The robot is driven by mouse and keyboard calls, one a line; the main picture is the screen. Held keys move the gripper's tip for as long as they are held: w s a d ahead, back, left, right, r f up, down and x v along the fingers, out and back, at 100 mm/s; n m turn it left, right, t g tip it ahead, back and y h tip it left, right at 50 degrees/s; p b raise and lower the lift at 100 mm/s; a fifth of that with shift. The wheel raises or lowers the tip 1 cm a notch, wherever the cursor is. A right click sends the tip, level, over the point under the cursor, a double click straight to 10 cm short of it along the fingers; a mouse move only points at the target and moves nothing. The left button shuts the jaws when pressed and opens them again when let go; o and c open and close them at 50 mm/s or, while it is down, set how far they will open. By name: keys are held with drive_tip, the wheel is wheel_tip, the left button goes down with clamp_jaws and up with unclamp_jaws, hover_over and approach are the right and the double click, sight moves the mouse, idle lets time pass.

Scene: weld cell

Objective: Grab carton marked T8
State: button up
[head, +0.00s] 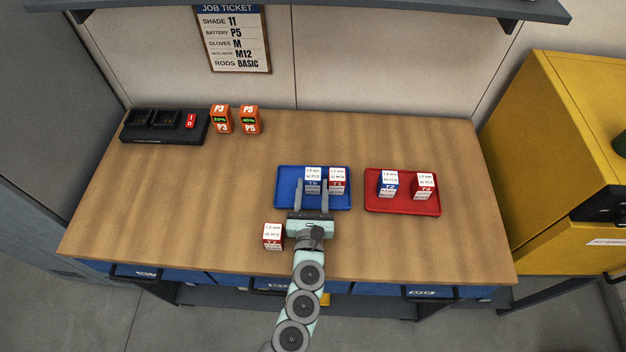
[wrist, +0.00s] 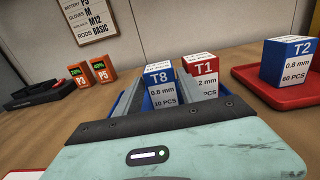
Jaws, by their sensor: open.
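The carton marked T8 (head: 313,174), white with a blue band, stands upright on the blue tray (head: 284,187). It shows its label, 0.8 mm and 10 PCS, in the wrist view (wrist: 160,88). My gripper (head: 311,184) is open, with its two fingers reaching over the tray on either side of T8. In the wrist view the fingers (wrist: 163,84) flank the carton left and right. I cannot tell whether either finger touches it. The lower part of T8 is partly hidden in the head view.
Red-banded carton T1 (head: 338,176) stands close to the right of T8. Another red-banded carton (head: 272,232) stands by my gripper's left. The red tray (head: 402,205) holds T2 (head: 388,180) and T4 (head: 423,183). Batteries (head: 235,120) and a charger (head: 165,126) stand back left.

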drive_tip(key=shift+w, duration=0.65)
clamp_jaws()
